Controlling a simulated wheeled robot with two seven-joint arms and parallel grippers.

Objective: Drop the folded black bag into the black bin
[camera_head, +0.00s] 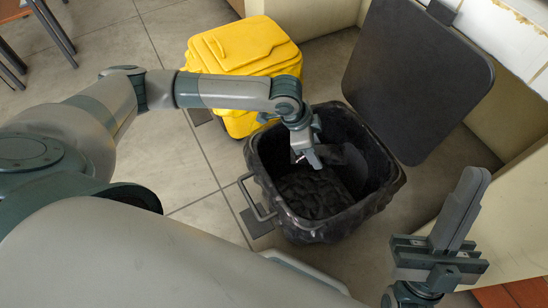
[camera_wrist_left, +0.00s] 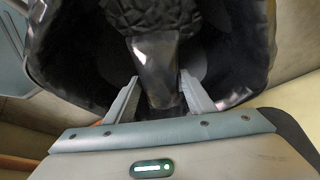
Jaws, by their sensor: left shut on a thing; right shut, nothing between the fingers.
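The black bin (camera_head: 318,226) stands open, lined with a black plastic bag whose edge folds over the rim. My left gripper (camera_head: 314,158) is over the bin's opening and shut on the folded black bag (camera_head: 345,160), a dark glossy piece. In the left wrist view the folded bag (camera_wrist_left: 155,62) sits between the fingers of my left gripper (camera_wrist_left: 159,90), with the crinkled bin liner (camera_wrist_left: 60,55) around and behind it. My right gripper (camera_head: 473,186) is shut and empty, to the right of the bin, its fingers pointing up.
The bin's dark lid (camera_head: 415,80) is raised behind it. A yellow bin (camera_head: 240,48) with its lid closed stands behind and left. A metal pedal bar (camera_head: 252,202) is at the bin's left side. Tiled floor (camera_head: 165,150) is clear to the left.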

